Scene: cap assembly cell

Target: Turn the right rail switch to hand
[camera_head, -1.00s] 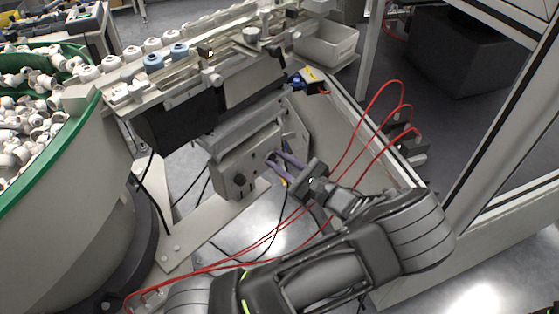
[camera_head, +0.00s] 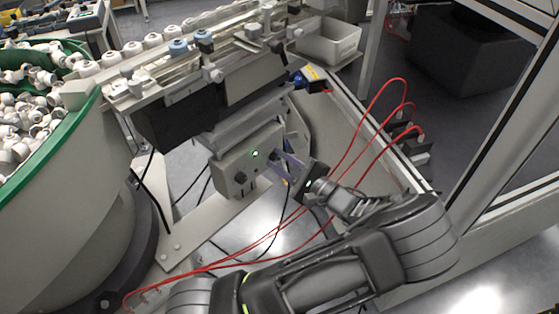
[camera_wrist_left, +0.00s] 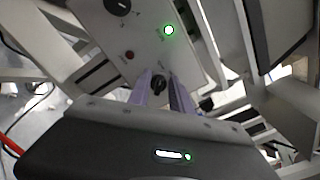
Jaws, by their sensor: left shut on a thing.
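The control box (camera_head: 236,165) is a pale grey panel under the rail. My left gripper (camera_head: 277,158) reaches it from the right. Its two purple-grey fingers are closed on the right rail switch, a small black knob (camera_wrist_left: 158,84) that shows between the fingertips in the left wrist view (camera_wrist_left: 160,88). The fingers hide most of the knob in the head view. A green lamp (camera_head: 255,153) on the panel is lit and also shows in the left wrist view (camera_wrist_left: 169,30). The exact knob position cannot be read. My right gripper is not in view.
Another black knob (camera_head: 240,178) sits on the same panel, with a dark red button (camera_wrist_left: 129,54) nearby. Red hoses (camera_head: 372,150) loop right of the gripper. A green-rimmed bowl of caps (camera_head: 75,150) stands left, and a white bin (camera_head: 328,42) is behind.

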